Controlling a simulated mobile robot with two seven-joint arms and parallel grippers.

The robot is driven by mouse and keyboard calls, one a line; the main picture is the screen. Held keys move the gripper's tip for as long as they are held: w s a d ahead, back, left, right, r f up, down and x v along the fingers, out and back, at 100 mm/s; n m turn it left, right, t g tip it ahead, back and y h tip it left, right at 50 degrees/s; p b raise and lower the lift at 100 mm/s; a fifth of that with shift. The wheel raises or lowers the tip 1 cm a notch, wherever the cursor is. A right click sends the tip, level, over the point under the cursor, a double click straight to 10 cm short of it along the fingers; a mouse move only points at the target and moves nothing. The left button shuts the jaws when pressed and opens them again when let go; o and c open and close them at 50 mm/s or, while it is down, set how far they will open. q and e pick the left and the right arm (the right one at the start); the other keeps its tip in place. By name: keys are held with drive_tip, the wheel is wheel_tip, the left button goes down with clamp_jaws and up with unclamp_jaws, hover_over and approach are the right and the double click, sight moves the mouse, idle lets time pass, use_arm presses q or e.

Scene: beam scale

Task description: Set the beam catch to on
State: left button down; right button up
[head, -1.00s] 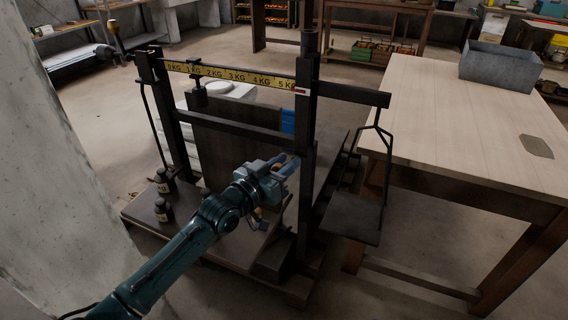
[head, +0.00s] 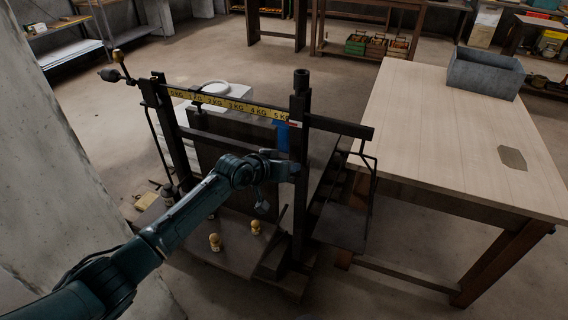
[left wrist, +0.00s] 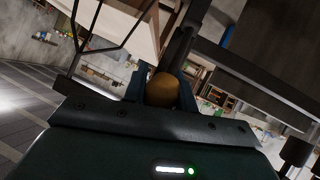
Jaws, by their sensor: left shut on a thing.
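The beam scale has a dark frame and a yellow ruled beam (head: 228,103) marked in KG. My left gripper (head: 288,172) is at the right post (head: 300,125), below the beam. In the left wrist view, my left gripper (left wrist: 161,92) has its two blue fingers on either side of a round brown knob (left wrist: 162,88), and is shut on it. The knob appears to belong to the beam catch; the rest of the catch is hidden behind the gripper in the head view. My right gripper is not in view.
Small brass-coloured weights (head: 214,242) stand on the scale's low platform, under my left arm. A hanging pan (head: 340,229) is right of the post. A wooden table (head: 440,130) with a grey bin (head: 485,72) stands to the right. A concrete pillar (head: 60,170) is at left.

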use_arm(q)
drive_tip(key=shift+w+d+r+g, duration=0.1)
drive_tip(key=shift+w+r+g, duration=0.05)
drive_tip(key=shift+w+g, duration=0.15)
drive_tip(key=c, duration=1.1)
unclamp_jaws()
drive_tip(key=v, duration=1.3)
drive_tip(key=shift+s+d+r, duration=0.1)
drive_tip(key=shift+s+d, duration=0.05)
